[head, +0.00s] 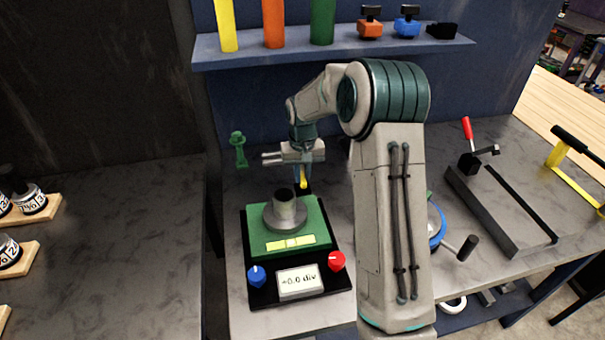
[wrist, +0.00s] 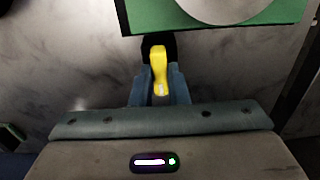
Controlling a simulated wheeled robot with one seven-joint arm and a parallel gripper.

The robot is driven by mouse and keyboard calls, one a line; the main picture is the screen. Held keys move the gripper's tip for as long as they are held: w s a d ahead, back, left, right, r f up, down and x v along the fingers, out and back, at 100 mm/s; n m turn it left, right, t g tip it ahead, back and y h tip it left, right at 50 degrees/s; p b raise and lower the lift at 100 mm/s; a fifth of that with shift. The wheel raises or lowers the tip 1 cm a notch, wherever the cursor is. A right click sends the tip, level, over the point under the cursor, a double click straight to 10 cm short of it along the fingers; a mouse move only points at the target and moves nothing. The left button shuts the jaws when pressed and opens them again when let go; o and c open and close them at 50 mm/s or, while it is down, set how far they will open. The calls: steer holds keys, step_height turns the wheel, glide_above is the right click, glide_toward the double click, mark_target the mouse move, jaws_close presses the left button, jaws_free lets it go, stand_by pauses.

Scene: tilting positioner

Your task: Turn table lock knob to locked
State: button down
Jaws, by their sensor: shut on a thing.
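The tilting positioner has a green table (head: 257,232) on a black base, with a grey round flange and cylinder (head: 284,212) on top. A yellow knob (wrist: 157,62) with a black round mount sits just behind the table; its yellow also shows in the head view (head: 303,181). I take it as the table lock knob. My gripper (wrist: 159,92) points down with its blue-grey fingers shut on this knob, one on each side. The knob's white-marked end lies between the fingertips. No lock labels are readable.
A blue knob (head: 257,276), a red knob (head: 336,261) and a display (head: 299,282) reading about 0.0 div are at the front. A green post (head: 238,148) stands left of my gripper. A blue shelf (head: 330,53) hangs above. A clamp fixture (head: 500,205) lies right.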

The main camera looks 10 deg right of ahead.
steer(key=shift+m, duration=0.4)
steer(key=m+b, duration=0.2)
steer(key=m, duration=0.1)
steer(key=shift+m, duration=0.4)
steer(key=m+b, duration=0.1)
steer(key=m, duration=0.3)
steer(key=shift+b, duration=0.3)
steer(key=m, duration=0.5)
steer(key=shift+r, duration=0.1)
steer(key=m, duration=0.4)
steer(key=shift+m, duration=0.3)
steer(key=c, duration=1.4)
jaws_free()
